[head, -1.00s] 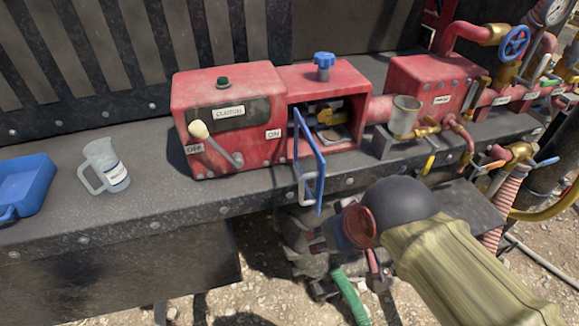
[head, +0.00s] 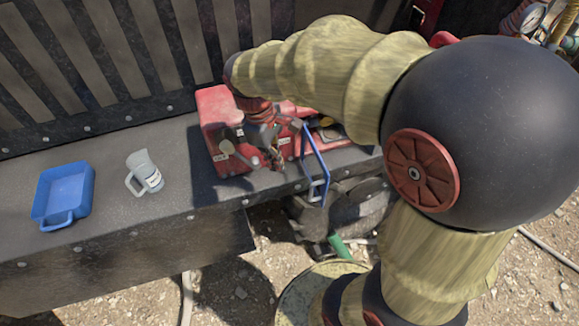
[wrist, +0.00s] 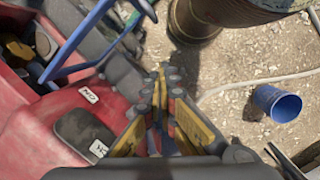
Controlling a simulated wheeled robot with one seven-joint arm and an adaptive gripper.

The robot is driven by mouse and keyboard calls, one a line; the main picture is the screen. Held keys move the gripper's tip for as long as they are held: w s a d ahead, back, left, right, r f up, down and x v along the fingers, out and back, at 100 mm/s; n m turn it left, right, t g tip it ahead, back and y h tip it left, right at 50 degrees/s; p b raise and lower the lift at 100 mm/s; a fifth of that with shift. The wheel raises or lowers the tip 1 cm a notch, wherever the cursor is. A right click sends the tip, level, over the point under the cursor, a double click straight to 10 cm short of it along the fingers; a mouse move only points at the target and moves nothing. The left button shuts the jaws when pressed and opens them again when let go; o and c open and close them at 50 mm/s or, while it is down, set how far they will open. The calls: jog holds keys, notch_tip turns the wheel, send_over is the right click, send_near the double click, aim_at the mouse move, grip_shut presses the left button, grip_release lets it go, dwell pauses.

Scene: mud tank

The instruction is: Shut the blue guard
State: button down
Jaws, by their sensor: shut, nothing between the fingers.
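The blue guard (head: 316,165) is a hinged frame on the front of the red clutch box (head: 216,105). It stands swung open, sticking out past the bench's front edge. In the wrist view the guard (wrist: 80,42) crosses the upper left, with the open bay behind it. My gripper (head: 274,158) is shut and empty, in front of the box and left of the guard. In the wrist view its fingertips (wrist: 160,78) appear apart from the guard.
The clutch lever's cream knob (head: 254,162) is close to my gripper. A blue bucket (wrist: 280,104) lies below on the gravel in the wrist view.

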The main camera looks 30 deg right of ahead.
jog(key=s+d+f+n+g+p, duration=0.1)
jog(key=s+d+f+p, duration=0.2)
jog(key=f, duration=0.5)
jog(key=shift+s+d+f, duration=0.25)
jog(key=shift+d+f, duration=0.15)
jog(key=shift+d, duration=0.25)
dwell(0.3)
